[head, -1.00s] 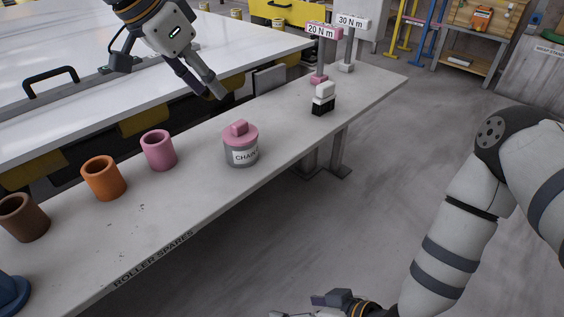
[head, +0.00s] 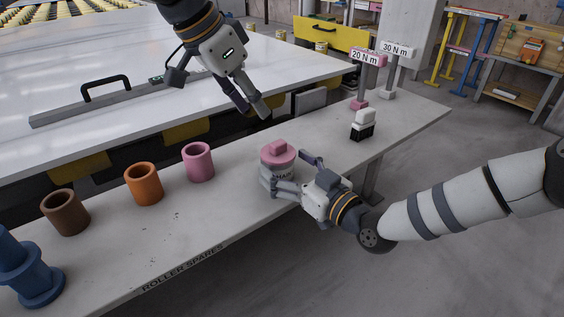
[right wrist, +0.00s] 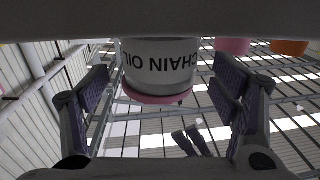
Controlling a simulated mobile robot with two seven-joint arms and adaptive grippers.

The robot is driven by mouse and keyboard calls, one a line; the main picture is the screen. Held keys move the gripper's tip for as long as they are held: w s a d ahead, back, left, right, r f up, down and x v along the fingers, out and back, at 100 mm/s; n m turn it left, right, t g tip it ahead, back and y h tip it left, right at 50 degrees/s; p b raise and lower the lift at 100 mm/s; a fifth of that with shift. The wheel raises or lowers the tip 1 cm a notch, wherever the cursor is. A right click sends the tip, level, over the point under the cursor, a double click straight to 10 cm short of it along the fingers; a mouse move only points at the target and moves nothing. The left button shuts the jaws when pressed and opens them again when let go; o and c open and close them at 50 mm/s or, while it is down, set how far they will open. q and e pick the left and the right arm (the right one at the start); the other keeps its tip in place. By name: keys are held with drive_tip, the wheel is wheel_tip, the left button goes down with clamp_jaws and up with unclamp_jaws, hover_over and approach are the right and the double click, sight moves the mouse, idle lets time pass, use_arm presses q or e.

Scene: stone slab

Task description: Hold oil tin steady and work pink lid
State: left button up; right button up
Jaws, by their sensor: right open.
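The oil tin (head: 279,171) is a grey can with a white label and a pink lid (head: 278,153) with a raised grip bar. It stands upright on the narrow slab, lid on. The right wrist view shows the tin (right wrist: 160,62) inverted, labelled "CHAIN OIL", and the lid's pink rim (right wrist: 160,98). My right gripper (head: 290,173) is open, its fingers on either side of the tin; in the wrist view both fingers look apart from it. My left gripper (head: 255,112) is open and empty, above and behind the tin; its fingers (right wrist: 188,140) also show in the wrist view.
Pink (head: 199,162), orange (head: 144,185) and brown (head: 66,213) cups and a blue spool (head: 33,275) stand left of the tin. A black-and-white block (head: 363,125) and torque signs (head: 368,58) stand to the right. A white table (head: 130,130) lies behind.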

drive_tip(key=shift+x, duration=1.45)
drive_tip(key=shift+c, duration=0.5)
drive_tip(key=c, duration=1.7)
drive_tip(key=o, duration=1.8)
